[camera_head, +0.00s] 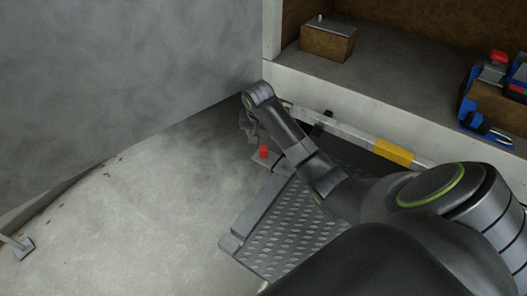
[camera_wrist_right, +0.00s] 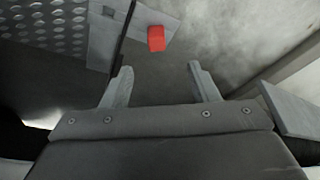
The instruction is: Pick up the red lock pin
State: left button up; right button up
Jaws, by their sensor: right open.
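The red lock pin (camera_head: 263,152) shows as a small red block on a grey metal plate, near the far left corner of the perforated step. In the right wrist view the lock pin (camera_wrist_right: 156,38) is beyond the fingertips and roughly between them in the picture, standing on a grey tab. My right gripper (camera_wrist_right: 160,78) is open and its jaws are empty. In the head view my right gripper (camera_head: 248,128) is partly hidden by its wrist, just above the lock pin in the picture. My left gripper is not in view.
The perforated metal step (camera_head: 295,225) lies below my right arm. A white bar with a yellow band (camera_head: 393,151) runs behind it. A truck bed edge (camera_head: 345,88) carries a brown box (camera_head: 327,41) and blue-handled gear (camera_head: 483,125). Concrete floor at left is mostly clear.

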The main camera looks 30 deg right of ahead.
aim_at(264, 149)
jog(key=b+x, duration=0.2)
jog(key=x, duration=0.5)
jog(key=shift+w+d+f, duration=0.15)
jog(key=shift+f, duration=0.2)
jog(key=shift+b+x, duration=0.35)
jog(key=shift+x, duration=0.75)
jog(key=x, duration=0.1)
jog(key=b+x, duration=0.1)
jog(key=x, duration=0.1)
jog(key=shift+d+f, duration=0.15)
jog(key=shift+d, duration=0.15)
jog(key=shift+f, duration=0.25)
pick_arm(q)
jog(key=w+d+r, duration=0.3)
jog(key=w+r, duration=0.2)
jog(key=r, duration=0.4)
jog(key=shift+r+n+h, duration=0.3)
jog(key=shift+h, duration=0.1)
pick_arm(e)
jog(key=c, duration=1.1)
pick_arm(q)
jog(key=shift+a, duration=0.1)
